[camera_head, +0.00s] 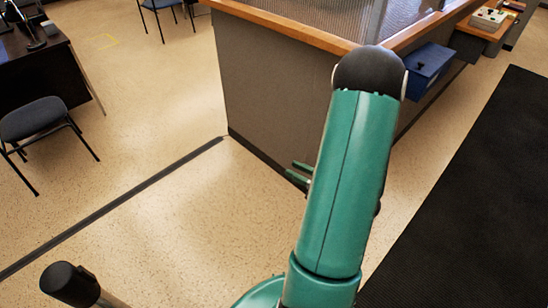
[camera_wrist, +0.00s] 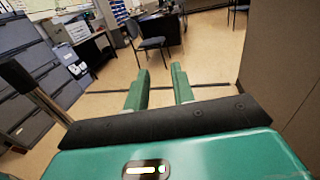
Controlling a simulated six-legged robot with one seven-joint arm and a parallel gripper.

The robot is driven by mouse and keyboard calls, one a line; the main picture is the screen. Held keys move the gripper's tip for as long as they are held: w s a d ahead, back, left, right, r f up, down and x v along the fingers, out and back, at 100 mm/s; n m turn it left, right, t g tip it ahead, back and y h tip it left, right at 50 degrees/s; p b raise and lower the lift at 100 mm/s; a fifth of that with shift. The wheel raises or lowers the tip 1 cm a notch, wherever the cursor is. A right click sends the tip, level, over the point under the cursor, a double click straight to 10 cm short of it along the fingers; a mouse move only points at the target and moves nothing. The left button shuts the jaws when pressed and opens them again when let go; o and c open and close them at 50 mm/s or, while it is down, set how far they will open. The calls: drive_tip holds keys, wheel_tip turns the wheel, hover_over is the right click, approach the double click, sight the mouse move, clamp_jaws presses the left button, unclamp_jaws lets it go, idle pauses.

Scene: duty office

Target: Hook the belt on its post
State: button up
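A post with a black top (camera_head: 70,285) and a grey metal pole shows at the bottom left of the head view; its lower part is out of frame. A similar black-topped post (camera_wrist: 20,76) leans across the left side of the wrist view, left of my gripper. I cannot make out a belt in either view. My gripper's two green fingers (camera_wrist: 160,76) are apart, with only floor visible between them. In the head view the fingers (camera_head: 299,173) show partly behind my green arm, in front of the counter's base.
A grey counter (camera_head: 275,85) with a wooden top stands ahead, a blue box (camera_head: 428,62) on its right side. A chair (camera_head: 38,118) and dark desk (camera_head: 40,70) are at left. A dark strip (camera_head: 110,208) crosses the floor. A black mat (camera_head: 480,200) lies right.

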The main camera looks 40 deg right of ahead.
drive_tip(key=x, duration=0.8)
drive_tip(key=shift+w, duration=0.35)
drive_tip(key=shift+c, duration=0.3)
clamp_jaws()
idle(0.6)
drive_tip(key=shift+o, duration=0.3)
unclamp_jaws()
